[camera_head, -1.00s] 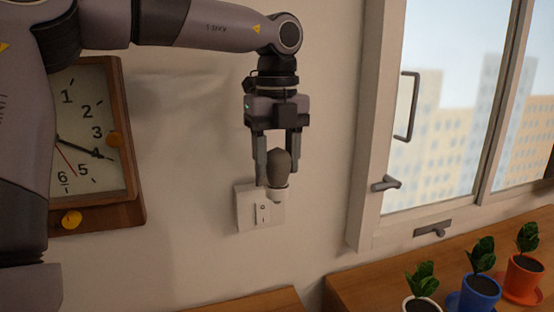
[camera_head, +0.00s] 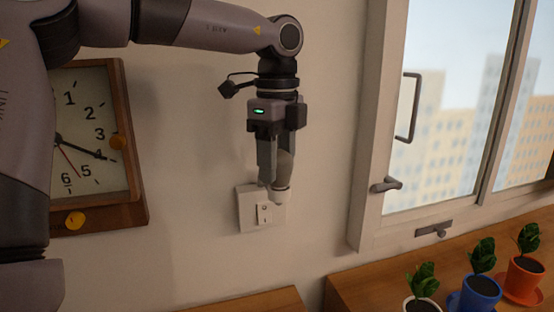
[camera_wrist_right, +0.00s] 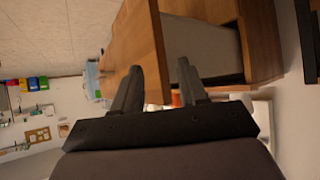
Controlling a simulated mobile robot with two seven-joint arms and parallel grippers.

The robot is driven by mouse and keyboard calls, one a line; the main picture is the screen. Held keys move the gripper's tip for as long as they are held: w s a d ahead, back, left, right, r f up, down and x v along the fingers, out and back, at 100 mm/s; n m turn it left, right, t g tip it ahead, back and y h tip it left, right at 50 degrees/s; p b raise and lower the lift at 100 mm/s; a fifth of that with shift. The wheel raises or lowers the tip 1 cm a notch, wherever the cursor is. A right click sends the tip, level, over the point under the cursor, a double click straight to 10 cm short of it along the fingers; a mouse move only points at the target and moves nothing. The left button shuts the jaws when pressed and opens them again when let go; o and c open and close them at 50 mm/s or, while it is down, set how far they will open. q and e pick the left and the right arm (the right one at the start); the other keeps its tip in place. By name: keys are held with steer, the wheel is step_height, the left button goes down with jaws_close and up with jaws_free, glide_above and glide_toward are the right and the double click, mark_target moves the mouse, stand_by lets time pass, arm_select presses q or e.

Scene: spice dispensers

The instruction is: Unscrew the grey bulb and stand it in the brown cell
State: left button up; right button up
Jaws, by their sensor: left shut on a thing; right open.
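The grey bulb (camera_head: 286,169) stands upright with its round end up, over a white holder (camera_head: 281,195) on the wall. My left gripper (camera_head: 276,174) points down with its fingers shut on the bulb. One finger covers the bulb's left side, and the other is mostly hidden. I cannot tell whether the bulb is still threaded in the holder. My right gripper (camera_wrist_right: 158,76) is open and empty in the right wrist view. I cannot make out the brown cell in either view.
A switch plate (camera_head: 247,212) is on the wall just behind the holder. A clock (camera_head: 135,190) hangs at the left and a window handle (camera_head: 386,185) is at the right. Potted plants, one in a blue pot (camera_head: 480,292), stand on the wooden top at lower right.

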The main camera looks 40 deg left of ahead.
arm_select(q)
steer(key=n, duration=0.5)
steer(key=shift+r, duration=0.1)
steer(key=n, duration=0.3)
steer(key=shift+s+d+n, duration=0.1)
steer(key=shift+n, duration=0.2)
steer(key=shift+n+p, duration=0.3)
steer(key=shift+n, duration=0.9)
steer(key=o, duration=0.9)
